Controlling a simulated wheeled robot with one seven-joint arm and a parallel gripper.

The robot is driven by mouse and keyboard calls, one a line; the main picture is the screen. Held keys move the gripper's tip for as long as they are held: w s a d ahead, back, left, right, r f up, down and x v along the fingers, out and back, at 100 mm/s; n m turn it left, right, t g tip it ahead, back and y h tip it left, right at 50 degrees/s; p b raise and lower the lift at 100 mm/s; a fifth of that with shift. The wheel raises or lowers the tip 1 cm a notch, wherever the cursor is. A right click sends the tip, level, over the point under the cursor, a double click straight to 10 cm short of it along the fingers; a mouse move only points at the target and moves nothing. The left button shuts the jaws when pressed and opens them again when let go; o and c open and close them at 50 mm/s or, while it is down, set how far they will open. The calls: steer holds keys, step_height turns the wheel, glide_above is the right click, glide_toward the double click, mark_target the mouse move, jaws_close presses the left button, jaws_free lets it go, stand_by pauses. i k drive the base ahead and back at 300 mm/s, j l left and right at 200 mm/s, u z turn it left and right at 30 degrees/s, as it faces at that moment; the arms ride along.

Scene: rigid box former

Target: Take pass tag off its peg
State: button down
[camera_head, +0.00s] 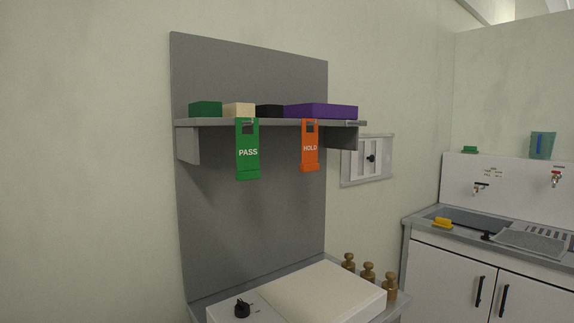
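The green pass tag (248,163), marked PASS in white, hangs upright at the front edge of the grey shelf (215,123). A dark slot shows near its top, where a small part of the peg (247,121) shows. The orange hold tag (310,160), marked HOLD, hangs to its right on the same shelf edge, apart from it. My gripper is not in view.
On the shelf stand a green box (205,109), a cream box (239,110), a black box (269,111) and a purple box (322,111). Below is a white machine (325,291) with brass weights (368,272) beside it. A sink counter (415,217) stands right. Space before the tags looks clear.

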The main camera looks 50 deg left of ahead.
mark_target(248, 147)
steer(key=u, duration=1.85)
